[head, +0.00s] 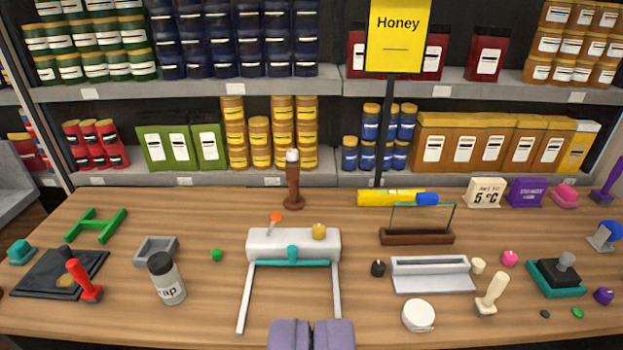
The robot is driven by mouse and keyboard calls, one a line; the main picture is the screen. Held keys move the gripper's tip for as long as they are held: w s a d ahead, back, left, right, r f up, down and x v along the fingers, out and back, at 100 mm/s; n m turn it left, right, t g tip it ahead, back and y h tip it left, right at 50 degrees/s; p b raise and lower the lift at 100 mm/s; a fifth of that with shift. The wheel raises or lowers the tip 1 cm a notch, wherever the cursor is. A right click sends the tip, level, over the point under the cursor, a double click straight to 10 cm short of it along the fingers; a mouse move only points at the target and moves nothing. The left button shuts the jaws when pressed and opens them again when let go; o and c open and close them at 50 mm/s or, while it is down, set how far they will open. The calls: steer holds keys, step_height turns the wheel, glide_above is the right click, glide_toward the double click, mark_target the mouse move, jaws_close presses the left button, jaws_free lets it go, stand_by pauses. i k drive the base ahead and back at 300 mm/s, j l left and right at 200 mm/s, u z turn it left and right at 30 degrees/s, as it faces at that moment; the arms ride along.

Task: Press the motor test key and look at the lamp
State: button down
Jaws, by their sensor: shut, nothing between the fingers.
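A white block-shaped device (265,244) stands mid-table, with a teal bar along its front and two pale legs reaching toward me. I cannot tell for certain which part is the motor test key or the lamp; no part clearly glows. My gripper (312,335), with purple fingers, is shut and empty at the bottom edge, in front of the device and apart from it.
A brown post (292,180) stands behind the device. A labelled jar (167,279) and red-handled tool (84,281) are left. A glass plate in a brown base (417,237), a white tray (433,281) and a white round pot (418,316) are right. Stocked shelves stand behind.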

mark_target(578, 313)
steer(key=i+l, duration=0.1)
steer(key=l, duration=0.3)
steer(key=i+l+z, duration=0.15)
steer(key=l, duration=0.25)
steer(key=i+l, duration=0.1)
steer(key=l, duration=0.35)
steer(key=i+l+z, duration=0.1)
steer(key=l, duration=0.25)
steer(key=i+l+z, duration=0.1)
steer(key=l, duration=0.3)
steer(key=i+l, duration=0.25)
steer(key=l, duration=0.15)
steer(key=i+l+z, duration=0.1)
steer(key=l, duration=0.25)
steer(key=i+l+z, duration=0.1)
steer(key=i+l, duration=0.15)
steer(key=l, duration=0.1)
